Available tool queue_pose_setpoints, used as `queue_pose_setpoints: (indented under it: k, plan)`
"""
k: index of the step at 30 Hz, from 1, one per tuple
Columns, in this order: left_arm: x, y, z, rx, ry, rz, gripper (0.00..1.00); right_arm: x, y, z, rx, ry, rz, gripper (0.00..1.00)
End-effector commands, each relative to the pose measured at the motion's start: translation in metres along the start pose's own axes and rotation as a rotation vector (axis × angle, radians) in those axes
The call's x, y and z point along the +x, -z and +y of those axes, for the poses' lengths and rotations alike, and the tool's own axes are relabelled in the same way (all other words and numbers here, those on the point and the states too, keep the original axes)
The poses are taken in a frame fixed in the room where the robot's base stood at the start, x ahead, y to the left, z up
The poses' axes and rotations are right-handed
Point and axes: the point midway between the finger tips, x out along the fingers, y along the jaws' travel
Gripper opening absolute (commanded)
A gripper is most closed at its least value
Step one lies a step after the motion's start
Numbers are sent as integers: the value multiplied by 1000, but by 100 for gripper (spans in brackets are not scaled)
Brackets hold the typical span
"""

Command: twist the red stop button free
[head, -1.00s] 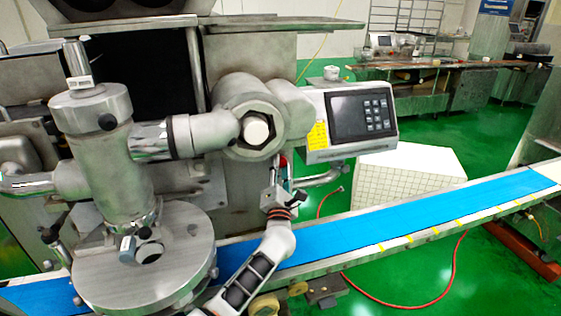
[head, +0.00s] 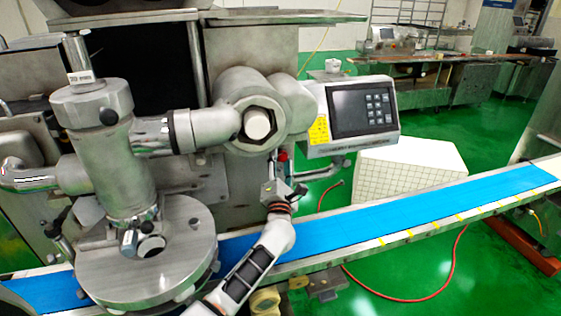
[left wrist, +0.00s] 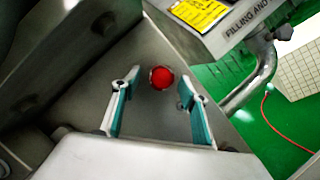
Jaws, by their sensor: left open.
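The red stop button (left wrist: 161,78) is a round red knob on the grey metal wall of the machine. In the left wrist view it shows just beyond and between the fingertips of my left gripper (left wrist: 159,88). The fingers are spread and empty, one on each side of the button in the picture; I see no contact. In the head view, my left gripper (head: 282,180) reaches up to the machine below the control panel, and only a small bit of the red button (head: 283,155) shows above it. My right gripper is not in view.
The control panel (head: 361,108) overhangs to the upper right of the button. A bent metal pipe (left wrist: 256,80) runs close by on the right. The blue conveyor belt (head: 400,210) crosses below. A round steel hopper plate (head: 100,275) stands at the left.

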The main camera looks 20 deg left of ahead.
Motion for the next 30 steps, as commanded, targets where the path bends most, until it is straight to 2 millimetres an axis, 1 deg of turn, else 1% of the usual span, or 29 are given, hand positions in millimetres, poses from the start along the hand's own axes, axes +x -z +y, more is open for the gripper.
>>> queue_pose_setpoints:
  k: [5,12,18,21,24,30]
  plan:
    - [-19,0,-2,-1,3,0,44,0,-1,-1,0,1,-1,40]
    - [-68,1,-1,-1,3,1,44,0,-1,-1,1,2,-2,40]
    - [-101,1,0,-1,0,2,44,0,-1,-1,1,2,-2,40]
    - [-111,1,0,0,-1,1,44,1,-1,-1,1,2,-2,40]
    - [-117,0,1,0,-1,0,44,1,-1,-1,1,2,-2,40]
    - [-118,0,1,0,-2,0,44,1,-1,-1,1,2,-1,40]
